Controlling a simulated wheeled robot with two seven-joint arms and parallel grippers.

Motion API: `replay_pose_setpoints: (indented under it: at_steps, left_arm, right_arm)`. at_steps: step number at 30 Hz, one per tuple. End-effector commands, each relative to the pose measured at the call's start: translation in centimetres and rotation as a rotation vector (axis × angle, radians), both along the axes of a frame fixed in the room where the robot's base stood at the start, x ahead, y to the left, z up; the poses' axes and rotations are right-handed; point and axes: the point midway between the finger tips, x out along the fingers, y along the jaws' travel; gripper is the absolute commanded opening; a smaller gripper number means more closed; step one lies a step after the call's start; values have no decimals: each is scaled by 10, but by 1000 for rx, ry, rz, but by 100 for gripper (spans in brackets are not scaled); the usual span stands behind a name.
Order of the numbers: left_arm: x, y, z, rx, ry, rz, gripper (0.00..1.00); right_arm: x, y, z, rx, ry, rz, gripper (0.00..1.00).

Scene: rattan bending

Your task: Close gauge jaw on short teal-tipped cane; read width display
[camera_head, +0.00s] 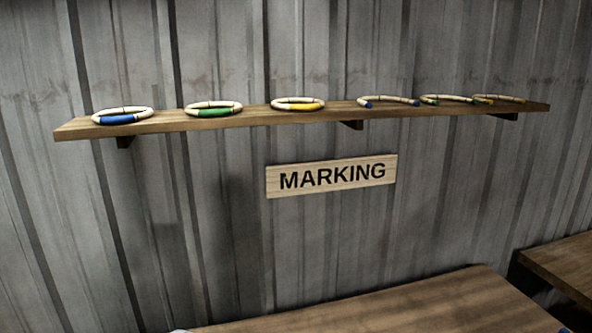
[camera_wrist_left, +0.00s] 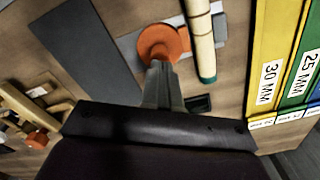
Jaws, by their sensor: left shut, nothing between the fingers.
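In the left wrist view my left gripper (camera_wrist_left: 160,70) is shut and empty, its fingertips at the near edge of a round orange part (camera_wrist_left: 157,41). I cannot tell whether they touch it. The orange part sits on a grey plate (camera_wrist_left: 129,46), seemingly the gauge. A pale cane (camera_wrist_left: 199,34) lies just right of it, with a thin dark band and a dark, possibly teal, near end. A small dark display-like panel (camera_wrist_left: 198,103) lies below the cane's end, partly hidden by my gripper; no reading is legible. My right gripper is out of view.
Yellow (camera_wrist_left: 275,50) and green (camera_wrist_left: 305,65) bins labelled 30 MM and 25 MM stand at the right. A wooden rack (camera_wrist_left: 22,108) is at the left. A wall shelf (camera_head: 230,119) holds several cane rings above a MARKING sign (camera_head: 331,176) and a wooden table (camera_head: 400,308).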

Motion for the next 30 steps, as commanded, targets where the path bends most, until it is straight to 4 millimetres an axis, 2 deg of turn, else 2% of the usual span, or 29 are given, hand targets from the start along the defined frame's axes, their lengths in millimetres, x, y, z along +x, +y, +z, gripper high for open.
replay_pose_setpoints:
  at_steps: [30]
  left_arm:
    - [0, 0, -14, 0, 0, 0, 0]
  right_arm:
    - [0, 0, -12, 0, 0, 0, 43]
